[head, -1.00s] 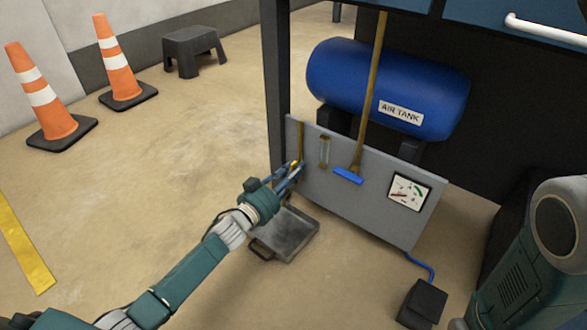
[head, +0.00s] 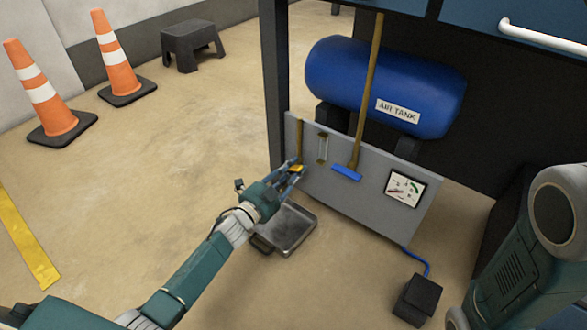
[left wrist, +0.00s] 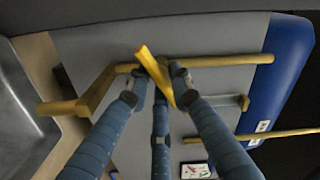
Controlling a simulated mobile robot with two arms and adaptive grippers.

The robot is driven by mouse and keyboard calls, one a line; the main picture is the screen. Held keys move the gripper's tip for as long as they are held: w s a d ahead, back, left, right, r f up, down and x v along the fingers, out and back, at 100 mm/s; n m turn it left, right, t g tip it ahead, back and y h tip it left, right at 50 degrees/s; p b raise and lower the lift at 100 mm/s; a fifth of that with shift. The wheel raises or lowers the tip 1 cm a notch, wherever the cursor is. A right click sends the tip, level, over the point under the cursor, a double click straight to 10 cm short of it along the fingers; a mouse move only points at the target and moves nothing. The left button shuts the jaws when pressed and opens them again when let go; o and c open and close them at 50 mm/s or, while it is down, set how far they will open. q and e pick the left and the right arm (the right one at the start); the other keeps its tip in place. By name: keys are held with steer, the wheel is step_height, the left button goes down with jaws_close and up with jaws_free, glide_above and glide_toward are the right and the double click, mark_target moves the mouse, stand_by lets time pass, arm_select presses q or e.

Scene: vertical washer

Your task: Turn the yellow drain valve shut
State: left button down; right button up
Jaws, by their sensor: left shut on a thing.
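The yellow drain valve handle (head: 298,169) is on the brass pipe (head: 299,138) at the left side of the grey panel (head: 335,190). My left gripper (head: 293,173) is shut on the handle. In the left wrist view, the yellow handle (left wrist: 154,70) lies between the blue fingertips of the left gripper (left wrist: 164,88), slanting across the line of the brass pipe (left wrist: 220,61). The fingers hide part of the handle and pipe. My right gripper is out of view.
A grey metal tray (head: 290,231) lies on the floor below the valve. A blue-headed piece (head: 347,174) on a long brass pipe and a gauge (head: 404,189) are to the right. The blue air tank (head: 340,75) is behind.

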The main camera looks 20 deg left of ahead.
arm_select(q)
steer(key=m, duration=0.3)
steer(key=m+b, duration=0.1)
steer(key=m, duration=0.1)
steer(key=shift+f, duration=0.25)
steer(key=shift+m, duration=0.3)
steer(key=c, duration=1.7)
jaws_free()
steer(key=shift+v, duration=6)
steer(key=shift+r, duration=0.15)
